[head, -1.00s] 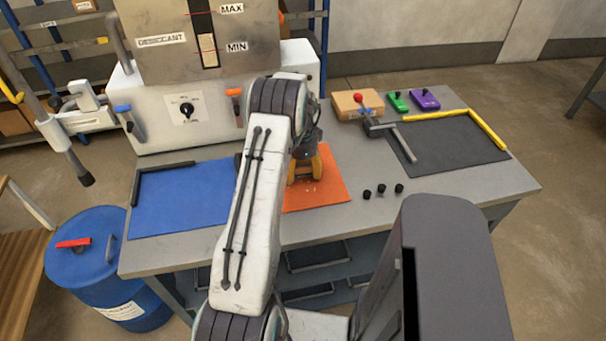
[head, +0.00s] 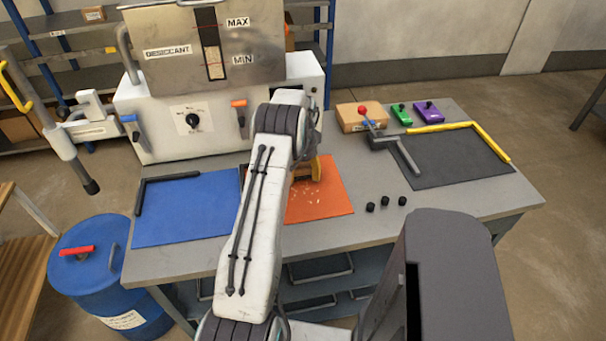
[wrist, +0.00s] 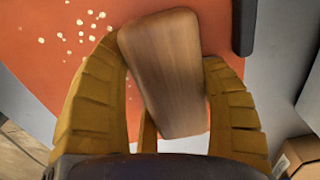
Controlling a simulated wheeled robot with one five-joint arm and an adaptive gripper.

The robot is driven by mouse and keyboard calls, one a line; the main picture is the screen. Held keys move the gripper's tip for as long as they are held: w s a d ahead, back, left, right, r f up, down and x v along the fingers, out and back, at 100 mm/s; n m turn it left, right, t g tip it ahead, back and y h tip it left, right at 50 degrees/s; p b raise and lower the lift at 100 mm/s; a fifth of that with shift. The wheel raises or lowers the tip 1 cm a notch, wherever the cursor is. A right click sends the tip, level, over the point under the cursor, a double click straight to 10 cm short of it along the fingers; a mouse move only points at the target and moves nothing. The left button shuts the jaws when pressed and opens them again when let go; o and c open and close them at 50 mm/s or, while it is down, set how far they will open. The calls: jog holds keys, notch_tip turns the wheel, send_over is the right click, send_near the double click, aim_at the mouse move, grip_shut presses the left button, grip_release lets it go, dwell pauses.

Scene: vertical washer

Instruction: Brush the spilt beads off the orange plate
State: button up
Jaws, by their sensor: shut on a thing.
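The orange plate (head: 330,195) lies flat on the grey bench, partly behind my arm. Several small pale beads (head: 308,190) are scattered on it; in the wrist view the beads (wrist: 82,34) lie at upper left. My gripper (head: 311,169), with yellow fingers, is over the back part of the plate. In the wrist view my gripper (wrist: 162,55) is shut on a brown wooden block-like piece (wrist: 165,75), which looks like the brush's handle. No bristles show, and whether it touches the plate cannot be told.
A blue plate (head: 185,210) lies left and a dark mat (head: 445,160) with a yellow edge bar lies right. Three black knobs (head: 386,204) stand right of the orange plate. The desiccant machine (head: 160,115) stands behind. A wooden box (head: 352,118) is at the back.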

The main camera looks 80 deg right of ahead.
aim_at(305, 209)
jog(key=shift+w+a, duration=0.2)
jog(key=shift+w, duration=0.25)
jog(key=shift+w+a+f+b, duration=0.1)
jog(key=shift+w+a+b, duration=0.05)
jog(key=shift+a+b, duration=0.15)
jog(key=shift+s+a+f+b, duration=0.1)
jog(key=shift+s+a+b, duration=0.3)
jog(key=shift+a, duration=0.45)
jog(key=shift+s+a+b, duration=0.3)
jog(key=shift+a+b, duration=0.2)
jog(key=shift+a, duration=0.3)
jog(key=shift+s+a+f+b, duration=0.1)
jog(key=shift+s+a+b, duration=0.3)
jog(key=shift+a, duration=0.45)
jog(key=shift+s+a+r+b, duration=0.1)
jog(key=shift+s+a+b, duration=0.15)
jog(key=shift+a, duration=0.35)
jog(key=shift+s+a+r+b, duration=0.15)
jog(key=shift+a+b, duration=0.15)
jog(key=shift+a, duration=0.25)
jog(key=shift+a+f, duration=0.1)
jog(key=shift+a, duration=0.05)
jog(key=shift+s+a+r+b, duration=0.1)
jog(key=shift+s+a+b, duration=0.35)
jog(key=shift+a, duration=0.35)
jog(key=shift+s+a+r+b, duration=0.1)
jog(key=shift+s+a+b, duration=0.25)
jog(key=shift+a, duration=0.45)
jog(key=shift+w, duration=0.15)
